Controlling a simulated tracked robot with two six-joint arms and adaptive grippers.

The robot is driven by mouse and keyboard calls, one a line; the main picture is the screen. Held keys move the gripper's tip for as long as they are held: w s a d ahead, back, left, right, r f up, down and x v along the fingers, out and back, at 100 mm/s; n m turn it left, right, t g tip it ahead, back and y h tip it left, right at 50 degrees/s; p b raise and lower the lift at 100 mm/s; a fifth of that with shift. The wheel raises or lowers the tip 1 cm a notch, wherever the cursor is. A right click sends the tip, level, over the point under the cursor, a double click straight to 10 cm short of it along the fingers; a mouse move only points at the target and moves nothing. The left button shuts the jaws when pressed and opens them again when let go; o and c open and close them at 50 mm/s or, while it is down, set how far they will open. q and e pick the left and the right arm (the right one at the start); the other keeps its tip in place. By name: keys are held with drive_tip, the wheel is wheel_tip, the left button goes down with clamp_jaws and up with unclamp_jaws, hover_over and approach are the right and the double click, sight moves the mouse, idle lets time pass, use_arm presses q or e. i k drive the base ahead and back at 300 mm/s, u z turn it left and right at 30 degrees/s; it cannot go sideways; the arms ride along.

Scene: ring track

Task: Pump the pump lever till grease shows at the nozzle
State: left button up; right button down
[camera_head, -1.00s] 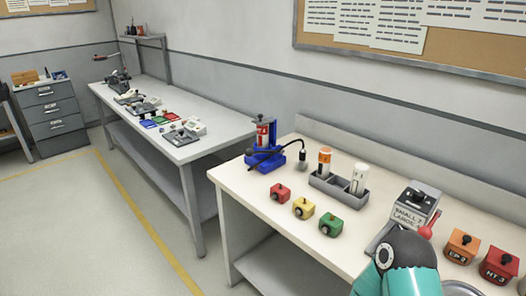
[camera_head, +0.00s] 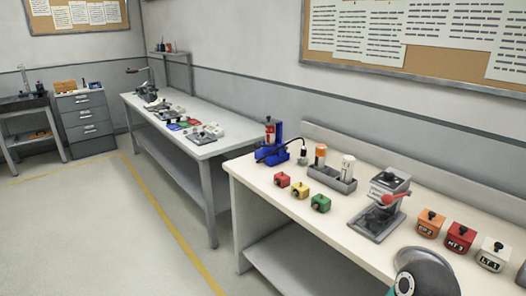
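A blue grease pump (camera_head: 272,152) with a red and white cartridge stands at the far left end of the near bench (camera_head: 375,232). A black hose or rod arcs over its base; I cannot tell which dark part is the pump lever. A small grey fitting (camera_head: 302,157), perhaps the nozzle, stands at the pump's right. It is too small to tell whether grease shows there. My arm's teal and grey joint rises at the bottom right, well away from the pump. Neither gripper is in view.
Red (camera_head: 282,180), yellow (camera_head: 300,190) and green (camera_head: 321,203) blocks stand before the pump. A grey tray (camera_head: 343,184) holds two cartridges. A grey device (camera_head: 385,200) with a red-knobbed lever stands right of it, then orange (camera_head: 430,223), red (camera_head: 459,238) and white (camera_head: 493,254) boxes.

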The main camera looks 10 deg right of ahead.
sight(258, 146)
drive_tip(key=k, duration=0.55)
drive_tip(key=z, duration=0.25)
drive_tip(key=i, duration=2.3)
drive_tip(key=u, duration=0.6)
